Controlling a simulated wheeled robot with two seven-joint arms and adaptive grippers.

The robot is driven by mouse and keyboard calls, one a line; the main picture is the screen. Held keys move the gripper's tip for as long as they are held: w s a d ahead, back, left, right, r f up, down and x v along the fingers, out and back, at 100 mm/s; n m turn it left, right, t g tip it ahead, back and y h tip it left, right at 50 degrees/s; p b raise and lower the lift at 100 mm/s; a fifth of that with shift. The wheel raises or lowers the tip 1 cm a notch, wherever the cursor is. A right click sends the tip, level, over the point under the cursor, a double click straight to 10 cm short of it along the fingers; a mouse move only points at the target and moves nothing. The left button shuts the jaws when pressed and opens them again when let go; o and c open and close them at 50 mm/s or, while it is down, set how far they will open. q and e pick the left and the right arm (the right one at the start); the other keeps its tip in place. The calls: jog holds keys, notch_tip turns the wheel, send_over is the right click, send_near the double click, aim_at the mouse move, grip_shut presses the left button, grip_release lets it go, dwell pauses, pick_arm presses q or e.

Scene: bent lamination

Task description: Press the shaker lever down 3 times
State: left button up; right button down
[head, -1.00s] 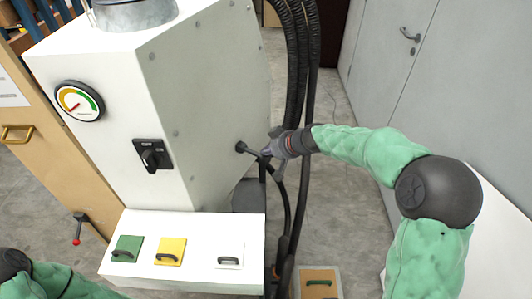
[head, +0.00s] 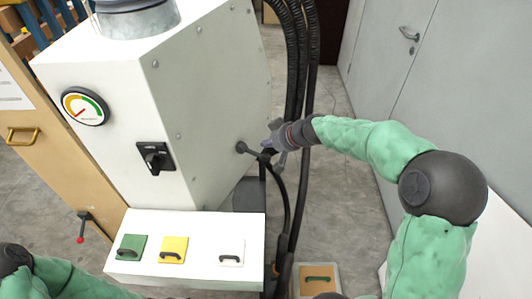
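A black lever (head: 250,151) sticks out to the right from a round pivot on the right side panel of the white machine (head: 219,90). It slopes slightly down toward its outer end. My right gripper (head: 270,150) is at that outer end, touching it or very close. The fingers are small and overlap the lever and a dark cable, so I cannot tell whether they are open or shut on it. My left arm shows only at the lower left corner, and its gripper is out of view.
Thick black hoses (head: 301,70) run vertically behind my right gripper. A white ledge (head: 195,229) with green, yellow and white handled pads is below. A red-knobbed handle (head: 81,238) is on the wooden panel at left. Grey doors (head: 440,80) stand at right.

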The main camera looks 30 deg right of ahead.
jog(key=shift+r+p, duration=0.7)
jog(key=shift+r, duration=0.6)
jog(key=shift+f, duration=0.1)
dwell(0.8)
notch_tip(320, 180, up, 4)
jog(key=shift+f, duration=0.1)
dwell(0.3)
jog(key=shift+f, duration=0.1)
jog(key=b, duration=0.6)
send_near(254, 154)
jog(key=w, duration=0.1)
jog(key=w+f, duration=0.1)
jog(key=shift+w+d, duration=0.35)
jog(key=shift+d, duration=0.05)
jog(key=shift+f+b, duration=0.45)
jog(key=shift+b, duration=0.05)
